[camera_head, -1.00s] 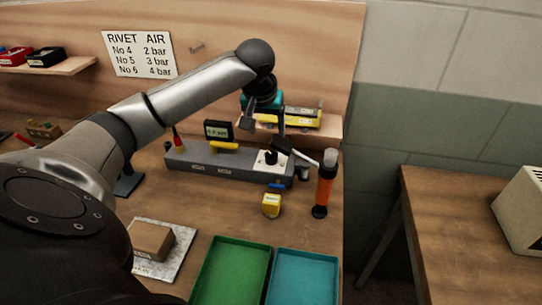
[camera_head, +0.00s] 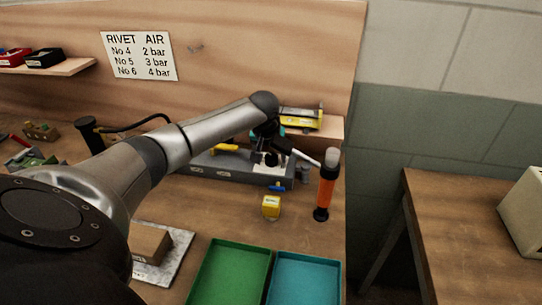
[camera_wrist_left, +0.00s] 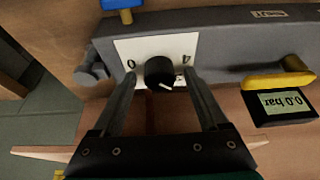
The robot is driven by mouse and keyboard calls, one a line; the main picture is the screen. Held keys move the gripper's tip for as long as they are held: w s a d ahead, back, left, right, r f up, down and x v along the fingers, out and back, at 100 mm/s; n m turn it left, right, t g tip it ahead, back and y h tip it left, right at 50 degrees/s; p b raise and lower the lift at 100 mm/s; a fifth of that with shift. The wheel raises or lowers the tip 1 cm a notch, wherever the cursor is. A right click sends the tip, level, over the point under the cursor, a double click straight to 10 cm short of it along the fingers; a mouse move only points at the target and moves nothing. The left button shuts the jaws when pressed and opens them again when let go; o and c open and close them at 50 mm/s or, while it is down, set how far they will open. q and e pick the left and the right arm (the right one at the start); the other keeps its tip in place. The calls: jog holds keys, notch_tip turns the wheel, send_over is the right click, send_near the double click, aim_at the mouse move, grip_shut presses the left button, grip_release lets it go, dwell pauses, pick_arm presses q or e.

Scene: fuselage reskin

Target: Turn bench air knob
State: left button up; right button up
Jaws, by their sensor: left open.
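The black air knob (camera_wrist_left: 160,71) sits on a white plate (camera_wrist_left: 122,50) marked 0 and 4, on the grey bench air unit (camera_head: 215,166). A white pointer line shows on the knob. My left gripper (camera_wrist_left: 160,80) is open, with one finger on each side of the knob and gaps still visible between fingers and knob. In the head view my left gripper (camera_head: 266,157) is over the white plate and largely hides the knob. The display (camera_wrist_left: 288,104) appears upside down in the wrist view and reads 0.0 bar. My right gripper is not in view.
A yellow lever (camera_wrist_left: 280,80) and a blue handle (camera_wrist_left: 121,4) are on the unit. Green (camera_head: 208,270) and teal (camera_head: 305,258) trays lie nearer. A sign (camera_head: 139,55) lists rivet air pressures.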

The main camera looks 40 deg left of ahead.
pick_arm(q)
jog(key=shift+c, duration=0.3)
grip_shut()
dwell(0.3)
